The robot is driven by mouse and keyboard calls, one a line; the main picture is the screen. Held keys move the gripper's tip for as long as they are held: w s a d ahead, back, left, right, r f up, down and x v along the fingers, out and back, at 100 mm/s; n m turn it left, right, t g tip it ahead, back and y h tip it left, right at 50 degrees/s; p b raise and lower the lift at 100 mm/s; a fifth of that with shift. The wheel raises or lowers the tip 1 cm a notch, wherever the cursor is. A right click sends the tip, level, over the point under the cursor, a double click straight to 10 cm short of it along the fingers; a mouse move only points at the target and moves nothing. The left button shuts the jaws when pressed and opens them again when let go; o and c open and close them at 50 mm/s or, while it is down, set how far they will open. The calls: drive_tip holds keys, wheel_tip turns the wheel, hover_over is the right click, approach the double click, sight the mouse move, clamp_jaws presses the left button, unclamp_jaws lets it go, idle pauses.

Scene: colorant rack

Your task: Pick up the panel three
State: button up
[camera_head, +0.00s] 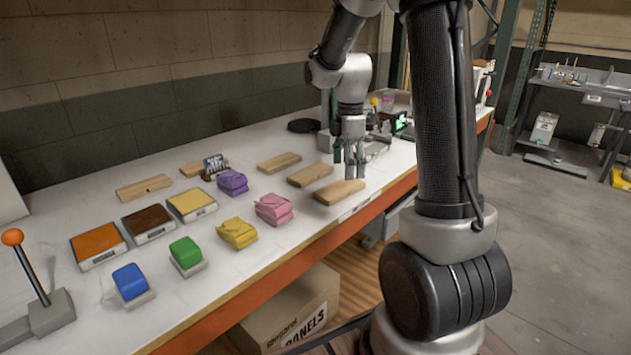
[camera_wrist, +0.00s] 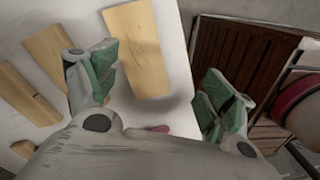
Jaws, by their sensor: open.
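Several plain wooden panels lie flat on the white bench; no number is readable, so I cannot tell which is panel three. The panel nearest the front edge (camera_head: 338,192) lies just below my gripper (camera_head: 355,172). Another panel (camera_head: 309,175) lies behind it, and a further panel (camera_head: 279,162) behind that. My gripper is open and empty, pointing down above the bench. In the wrist view, one panel (camera_wrist: 138,48) shows beyond and between the green-padded fingers, nearer the left one, apart from both. Two more panels (camera_wrist: 40,60) (camera_wrist: 26,96) lie to the left.
Pink (camera_head: 273,208), yellow (camera_head: 237,233) and purple (camera_head: 232,182) packs, and blue (camera_head: 130,282) and green (camera_head: 185,252) blocks, stand left of the panels. The bench's orange front edge (camera_head: 300,262) is close. An orange-knobbed lever (camera_head: 40,290) stands at far left.

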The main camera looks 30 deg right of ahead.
sight(341, 186)
drive_tip(key=shift+w+a+r+n, duration=0.1)
drive_tip(key=shift+w+r+n, duration=0.1)
drive_tip(key=shift+w+n, duration=0.3)
drive_tip(key=shift+w+a+r+n, duration=0.1)
drive_tip(key=shift+w+r+n, duration=0.05)
drive_tip(key=shift+w+n, duration=0.7)
drive_tip(key=shift+n, duration=1.35)
drive_tip(key=shift+f, duration=0.15)
wheel_tip(341, 186, down, 7)
drive_tip(key=shift+f, duration=0.2)
drive_tip(key=c, duration=1.1)
